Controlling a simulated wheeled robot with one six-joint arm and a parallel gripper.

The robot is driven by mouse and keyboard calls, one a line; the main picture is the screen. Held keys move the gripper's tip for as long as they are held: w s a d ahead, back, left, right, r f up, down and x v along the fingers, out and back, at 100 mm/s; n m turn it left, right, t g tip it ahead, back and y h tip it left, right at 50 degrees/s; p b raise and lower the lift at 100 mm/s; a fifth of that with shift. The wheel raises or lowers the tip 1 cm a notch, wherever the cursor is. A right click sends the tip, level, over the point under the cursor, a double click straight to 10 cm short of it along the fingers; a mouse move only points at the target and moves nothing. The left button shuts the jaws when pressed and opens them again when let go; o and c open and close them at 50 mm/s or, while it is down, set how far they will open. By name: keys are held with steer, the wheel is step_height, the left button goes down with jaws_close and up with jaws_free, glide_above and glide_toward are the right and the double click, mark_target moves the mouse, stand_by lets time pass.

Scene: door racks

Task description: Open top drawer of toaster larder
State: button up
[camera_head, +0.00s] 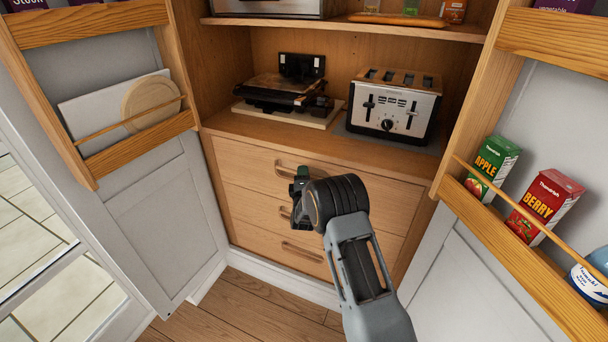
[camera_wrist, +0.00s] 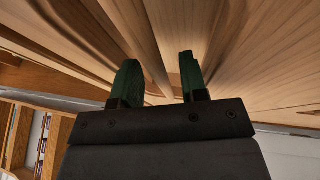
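The toaster larder stands open, with three light wood drawers below its counter. The top drawer (camera_head: 247,163) looks closed, flush with the drawers below. Its bar handle (camera_head: 285,167) is partly hidden behind my gripper (camera_head: 299,180). My gripper is at the handle's right part, in front of the drawer face. In the wrist view my gripper (camera_wrist: 158,68) has its two green fingers apart, close to wood surfaces. A wooden strip runs up between and beside the fingers; I cannot tell whether they touch the handle.
A toaster (camera_head: 394,105) and a dark grill appliance (camera_head: 284,95) stand on the counter above. The left door (camera_head: 165,215) and right door (camera_head: 470,275) stand open at both sides, with racks holding boards and cartons (camera_head: 541,205). Wood floor (camera_head: 255,305) is clear in front.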

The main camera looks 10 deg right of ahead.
steer(key=shift+w+d, duration=0.1)
steer(key=shift+w, duration=0.2)
steer(key=shift+r, duration=0.1)
jaws_close()
stand_by(0.4)
